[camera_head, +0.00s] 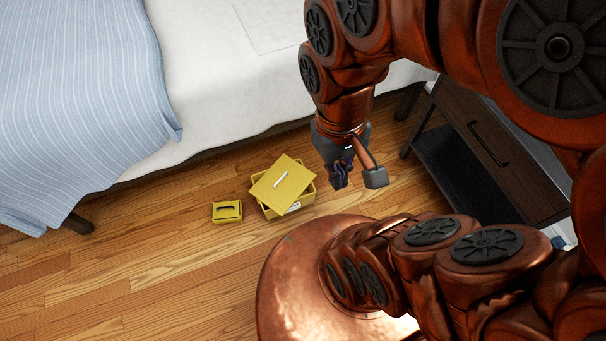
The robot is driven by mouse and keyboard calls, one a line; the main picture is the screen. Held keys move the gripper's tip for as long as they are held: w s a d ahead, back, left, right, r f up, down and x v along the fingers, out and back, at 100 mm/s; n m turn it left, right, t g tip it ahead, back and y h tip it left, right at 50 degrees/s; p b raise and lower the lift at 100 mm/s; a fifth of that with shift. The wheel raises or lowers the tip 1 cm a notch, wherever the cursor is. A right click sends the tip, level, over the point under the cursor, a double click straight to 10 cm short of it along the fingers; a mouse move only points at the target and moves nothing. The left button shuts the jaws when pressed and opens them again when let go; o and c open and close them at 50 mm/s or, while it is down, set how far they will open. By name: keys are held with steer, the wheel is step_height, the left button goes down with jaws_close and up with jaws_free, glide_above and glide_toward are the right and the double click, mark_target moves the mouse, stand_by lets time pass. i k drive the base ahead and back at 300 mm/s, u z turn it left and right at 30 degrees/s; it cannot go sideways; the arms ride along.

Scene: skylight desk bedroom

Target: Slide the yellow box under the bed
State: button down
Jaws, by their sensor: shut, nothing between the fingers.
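A larger yellow box (305,198) sits on the wooden floor, just out from the bed's side. Its yellow lid (272,190) lies askew across the top, with a pale handle slot. A smaller yellow box (227,212) with a dark handle mark stands on the floor to its left, a little apart. The bed (205,70) fills the upper left, with an open gap under its frame. My gripper (357,179) points down to the right of the larger box, apart from it. It is shut and empty.
A striped blue blanket (80,80) hangs over the bed's side. A bed leg (78,222) stands at the left. A dark nightstand (470,140) with a drawer is on the right. The wooden floor (130,290) is clear at the lower left.

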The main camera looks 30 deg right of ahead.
mark_target(307, 198)
steer(key=z, duration=2.05)
steer(key=k, duration=1.65)
steer(key=u, duration=1.95)
steer(key=i, duration=0.5)
steer(key=u, duration=0.05)
